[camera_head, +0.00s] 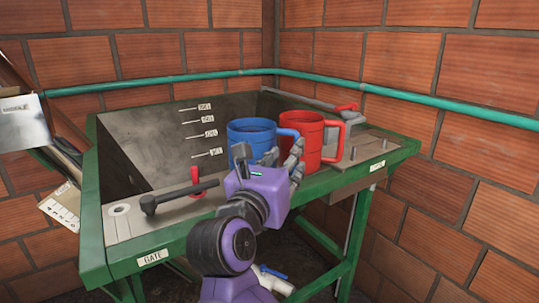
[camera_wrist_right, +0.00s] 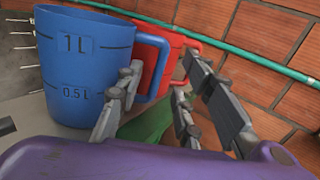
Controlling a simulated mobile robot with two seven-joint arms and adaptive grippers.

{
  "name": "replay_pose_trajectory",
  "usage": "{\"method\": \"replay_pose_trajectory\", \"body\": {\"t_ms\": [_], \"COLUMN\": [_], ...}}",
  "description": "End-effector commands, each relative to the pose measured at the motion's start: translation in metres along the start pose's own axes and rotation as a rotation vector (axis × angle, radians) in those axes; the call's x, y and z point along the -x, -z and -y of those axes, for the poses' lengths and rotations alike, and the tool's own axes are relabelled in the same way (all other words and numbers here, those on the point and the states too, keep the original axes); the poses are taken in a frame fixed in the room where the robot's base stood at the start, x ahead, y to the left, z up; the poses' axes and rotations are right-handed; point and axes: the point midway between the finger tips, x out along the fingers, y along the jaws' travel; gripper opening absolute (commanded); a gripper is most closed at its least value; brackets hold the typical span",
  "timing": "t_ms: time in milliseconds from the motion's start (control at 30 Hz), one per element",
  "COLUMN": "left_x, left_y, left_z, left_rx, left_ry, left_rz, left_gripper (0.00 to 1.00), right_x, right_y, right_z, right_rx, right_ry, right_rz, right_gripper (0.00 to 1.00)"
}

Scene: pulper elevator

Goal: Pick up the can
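Two measuring cups with handles are the can-like things in view. The blue cup (camera_head: 250,137), marked 1L and 0.5L in the right wrist view (camera_wrist_right: 80,75), stands upright on the green-framed bench. The red cup (camera_head: 302,140) stands just right of it and is partly hidden behind it in the wrist view (camera_wrist_right: 147,62). My right gripper (camera_head: 284,156) is at the blue cup's handle side. In the wrist view its fingers (camera_wrist_right: 160,88) are apart, with the blue handle (camera_wrist_right: 163,70) showing between them; I cannot tell whether they touch it. My left gripper is not in view.
The green bench frame (camera_head: 93,220) surrounds a deep grey trough (camera_head: 150,135) with level labels. A dark lever (camera_head: 165,203) and a red hook-like part (camera_head: 195,178) sit on its front ledge. A teal pipe (camera_head: 440,103) runs along the brick walls.

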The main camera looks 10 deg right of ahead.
Motion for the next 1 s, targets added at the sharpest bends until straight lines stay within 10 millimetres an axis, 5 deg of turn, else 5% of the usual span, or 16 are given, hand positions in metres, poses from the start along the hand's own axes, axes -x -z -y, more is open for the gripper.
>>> {"method": "replay_pose_trajectory", "body": {"t_ms": [367, 700, 1000], "left_x": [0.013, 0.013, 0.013], "left_y": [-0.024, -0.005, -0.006], "left_z": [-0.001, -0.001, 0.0], "left_rx": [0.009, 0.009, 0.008], "left_ry": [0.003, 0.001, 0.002], "left_rz": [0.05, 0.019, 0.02], "left_gripper": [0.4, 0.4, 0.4], "right_x": [-0.03, -0.074, -0.077], "right_y": [0.016, 0.02, 0.022], "right_z": [-0.001, -0.005, -0.005], "right_rx": [-0.041, -0.04, -0.041], "right_ry": [0.004, 0.004, 0.004], "right_rz": [-0.062, -0.06, -0.062], "right_gripper": [0.34, 0.34, 0.32]}}
